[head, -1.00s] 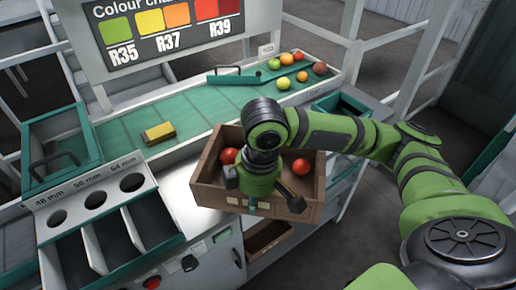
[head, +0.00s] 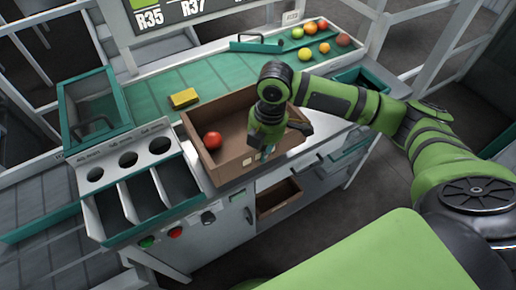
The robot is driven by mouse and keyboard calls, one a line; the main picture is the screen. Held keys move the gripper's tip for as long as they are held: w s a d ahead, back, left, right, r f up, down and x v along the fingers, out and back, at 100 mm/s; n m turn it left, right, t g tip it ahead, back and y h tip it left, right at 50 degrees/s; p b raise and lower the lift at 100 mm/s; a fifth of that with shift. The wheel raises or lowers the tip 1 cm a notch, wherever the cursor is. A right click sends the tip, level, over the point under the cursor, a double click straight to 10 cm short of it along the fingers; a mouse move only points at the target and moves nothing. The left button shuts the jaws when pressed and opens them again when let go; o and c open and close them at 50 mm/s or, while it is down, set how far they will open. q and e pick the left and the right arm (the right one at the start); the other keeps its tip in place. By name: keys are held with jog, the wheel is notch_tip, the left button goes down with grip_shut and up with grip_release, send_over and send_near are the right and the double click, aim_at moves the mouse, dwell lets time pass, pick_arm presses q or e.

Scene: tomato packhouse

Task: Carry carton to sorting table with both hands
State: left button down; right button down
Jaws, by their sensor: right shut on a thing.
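The brown open carton (head: 227,172) is at the front edge of the sorting table (head: 146,100), right of the size-sorting bins. A red tomato (head: 213,139) lies in its left part. My right gripper (head: 266,152) points down over the carton's near right side and is shut on its near wall. The gripper and arm hide the carton's right part and any contents there. I cannot tell whether the carton's bottom touches the table. My left gripper is out of view.
Several colored tomatoes (head: 306,54) sit at the back right. The green surface mid-table is mostly clear.

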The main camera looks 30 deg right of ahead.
jog(key=w+f, duration=0.2)
jog(key=w, duration=0.1)
jog(key=shift+w+f+p, duration=0.1)
jog(key=shift+w+p, duration=0.15)
jog(key=shift+p, duration=0.05)
notch_tip(320, 180, down, 3)
jog(key=shift+d+f+p, duration=0.1)
jog(key=shift+p, duration=0.5)
jog(key=shift+f, duration=0.45)
jog(key=c, duration=1.3)
grip_release()
jog(key=shift+s, duration=0.1)
